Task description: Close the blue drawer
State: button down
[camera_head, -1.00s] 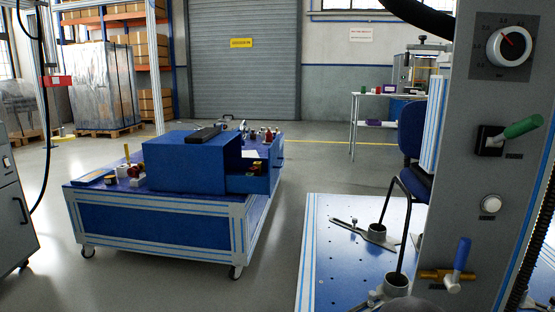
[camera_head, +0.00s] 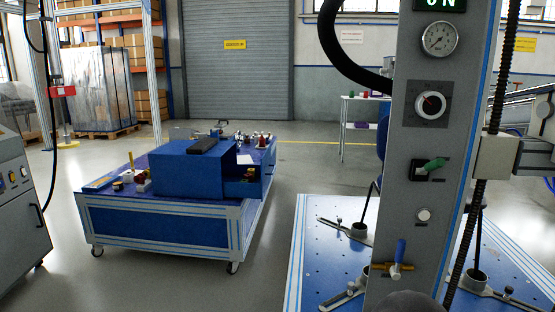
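The blue drawer (camera_head: 242,188) belongs to a blue cabinet (camera_head: 190,172) on a wheeled blue cart at left of centre. The drawer sticks out of the cabinet's right side, and small coloured items show inside it. A dark object lies on top of the cabinet. How far the drawer is pulled out is hard to tell at this distance. My gripper cannot be made out in the head view; a dark rounded shape at the bottom edge is unclear.
The cart (camera_head: 160,218) holds several small items. A grey control column (camera_head: 425,150) and blue perforated table (camera_head: 320,262) stand at right. A grey cabinet (camera_head: 18,215) stands at far left. Open floor (camera_head: 270,255) lies between cart and table.

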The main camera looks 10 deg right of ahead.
aim_at(231, 175)
jog(key=u, duration=0.65)
jog(key=i, duration=0.55)
jog(key=u, duration=0.6)
jog(key=i, duration=1.25)
jog(key=z, duration=0.55)
jog(key=i, duration=1)
jog(key=z, duration=0.95)
jog(key=i, duration=0.3)
jog(key=z, duration=0.3)
